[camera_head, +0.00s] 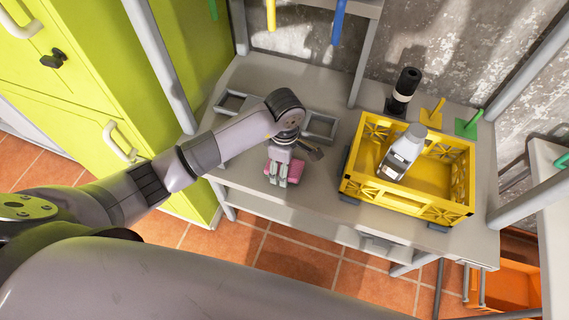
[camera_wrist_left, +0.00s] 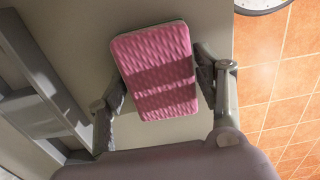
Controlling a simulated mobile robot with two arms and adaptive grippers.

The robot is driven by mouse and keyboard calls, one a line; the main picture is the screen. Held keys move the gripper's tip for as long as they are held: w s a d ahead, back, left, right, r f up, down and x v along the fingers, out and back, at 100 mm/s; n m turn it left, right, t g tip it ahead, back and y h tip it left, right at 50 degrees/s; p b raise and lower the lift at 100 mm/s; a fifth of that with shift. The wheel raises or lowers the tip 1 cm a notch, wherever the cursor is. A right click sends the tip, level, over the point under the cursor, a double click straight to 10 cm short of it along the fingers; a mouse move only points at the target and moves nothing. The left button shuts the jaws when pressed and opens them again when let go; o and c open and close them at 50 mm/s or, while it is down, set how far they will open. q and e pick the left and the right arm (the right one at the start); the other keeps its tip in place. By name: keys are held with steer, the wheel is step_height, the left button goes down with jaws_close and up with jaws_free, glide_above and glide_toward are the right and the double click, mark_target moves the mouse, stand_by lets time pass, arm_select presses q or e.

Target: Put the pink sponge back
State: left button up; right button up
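The pink sponge (camera_head: 296,169) lies on the grey table, near its front edge. It also shows in the left wrist view (camera_wrist_left: 158,75), flat, with bands of shadow across its ribbed top. My left gripper (camera_head: 283,178) points down over the sponge and partly hides it in the head view. In the wrist view its two fingers (camera_wrist_left: 160,85) are spread, one on each side of the sponge, with a narrow gap visible on the right side. Contact on the left side is hard to tell. My right gripper is not in view.
A yellow crate (camera_head: 451,211) with a grey-white bottle (camera_head: 402,152) in it stands right of the sponge. A black bottle (camera_head: 404,90) stands behind it. Grey frames (camera_head: 320,128) lie behind the gripper. Green cabinets (camera_head: 60,70) flank the table's left. Table between sponge and crate is clear.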

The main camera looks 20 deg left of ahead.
arm_select(q)
steer(key=shift+o, duration=1)
steer(key=shift+r, duration=0.25)
steer(key=shift+w+r, duration=0.1)
steer(key=shift+r, duration=0.2)
step_height(320, 180, up, 11)
steer(key=b, duration=0.2)
steer(key=shift+r, duration=0.1)
